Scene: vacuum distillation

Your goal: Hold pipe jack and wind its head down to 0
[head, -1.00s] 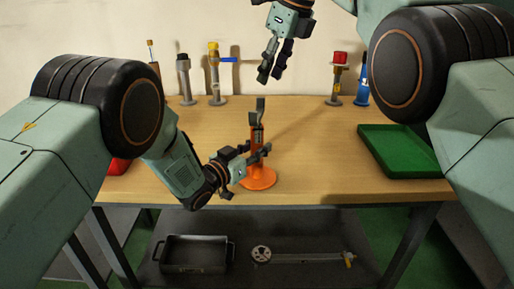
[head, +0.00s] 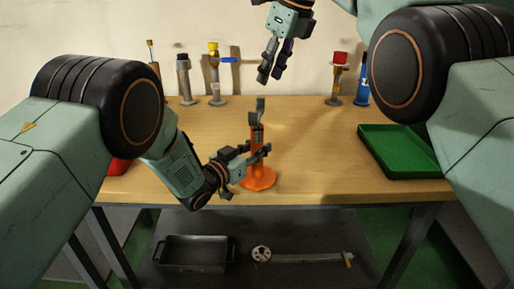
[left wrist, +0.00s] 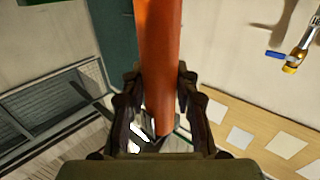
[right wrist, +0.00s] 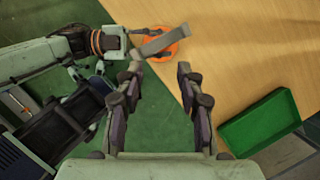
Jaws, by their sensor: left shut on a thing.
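The pipe jack (head: 257,181) stands upright on the wooden table near its front edge, with an orange round base, an orange post and a grey forked head (head: 260,108) on top. My left gripper (head: 254,158) is shut around the orange post, below the head. In the left wrist view the post (left wrist: 160,70) runs between the two fingers. My right gripper (head: 272,68) is above the table, apart from the jack, open and empty. In the right wrist view its fingers (right wrist: 160,80) are spread, and the jack's grey head (right wrist: 162,43) lies beyond them above the orange base.
A green tray (head: 425,172) lies on the table's right side. Several pipe stands (head: 214,85) line the back, including a red-topped one (head: 337,85) and a blue one (head: 362,90). A red object (head: 119,167) is at the left. A metal tray (head: 194,268) sits on the lower shelf.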

